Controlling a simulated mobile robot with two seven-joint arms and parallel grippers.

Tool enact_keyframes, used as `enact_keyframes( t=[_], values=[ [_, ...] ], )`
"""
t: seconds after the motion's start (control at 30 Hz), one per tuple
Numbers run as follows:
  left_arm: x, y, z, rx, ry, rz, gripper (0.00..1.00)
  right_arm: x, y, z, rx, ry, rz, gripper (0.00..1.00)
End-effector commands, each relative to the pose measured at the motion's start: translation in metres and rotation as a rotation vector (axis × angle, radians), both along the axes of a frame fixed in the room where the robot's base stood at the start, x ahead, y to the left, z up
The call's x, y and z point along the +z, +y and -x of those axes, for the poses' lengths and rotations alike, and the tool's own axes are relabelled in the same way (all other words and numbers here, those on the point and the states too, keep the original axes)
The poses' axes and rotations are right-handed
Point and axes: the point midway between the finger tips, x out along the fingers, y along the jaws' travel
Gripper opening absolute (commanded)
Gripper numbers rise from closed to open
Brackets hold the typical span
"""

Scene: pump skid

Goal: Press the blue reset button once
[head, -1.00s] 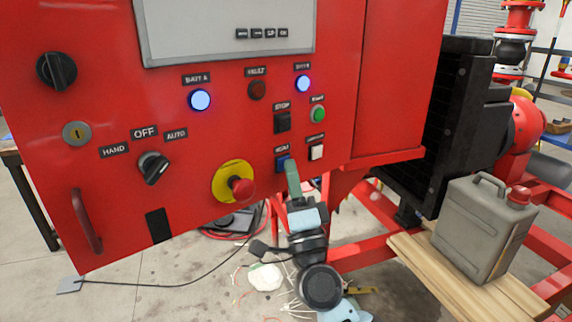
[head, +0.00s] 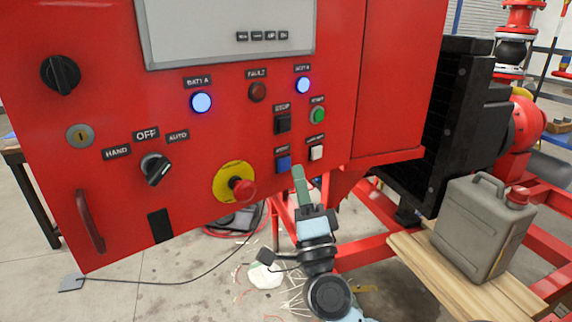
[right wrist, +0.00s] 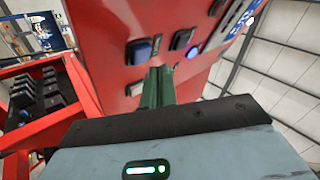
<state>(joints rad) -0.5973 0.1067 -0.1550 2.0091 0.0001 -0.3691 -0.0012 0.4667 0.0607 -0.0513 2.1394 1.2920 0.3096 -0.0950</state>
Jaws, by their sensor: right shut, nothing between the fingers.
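The blue reset button (head: 284,163) is a small square button low on the red control panel (head: 215,55), left of a white square button (head: 316,153). It also shows in the right wrist view (right wrist: 143,50), just beyond the fingertips. My right gripper (head: 298,171) has green fingers that are shut and empty. In the head view its tips are just right of and below the blue button, which is uncovered. The right wrist view shows the fingers (right wrist: 159,73) pointing at the panel near the button, with a gap that is hard to judge. My left gripper is not in view.
A black square button (head: 283,123), a green button (head: 317,116) and a red mushroom button (head: 243,188) on a yellow ring are close by. A grey jerrycan (head: 482,230) stands on a wooden board (head: 445,272) at the right. Cables lie on the floor below.

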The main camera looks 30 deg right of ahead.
Motion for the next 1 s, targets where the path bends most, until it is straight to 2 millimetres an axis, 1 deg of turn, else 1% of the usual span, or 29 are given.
enact_keyframes(
  t=[0.2, 0.5, 1.0],
  values=[
    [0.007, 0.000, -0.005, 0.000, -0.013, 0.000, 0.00, 0.002, -0.002, 0.020, -0.001, -0.001, 0.001, 0.00],
    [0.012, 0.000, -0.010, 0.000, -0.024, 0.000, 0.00, 0.001, -0.005, 0.042, -0.001, -0.001, 0.001, 0.00],
    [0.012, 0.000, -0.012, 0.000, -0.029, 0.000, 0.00, 0.001, -0.005, 0.044, 0.000, -0.001, 0.000, 0.00]
  ],
)
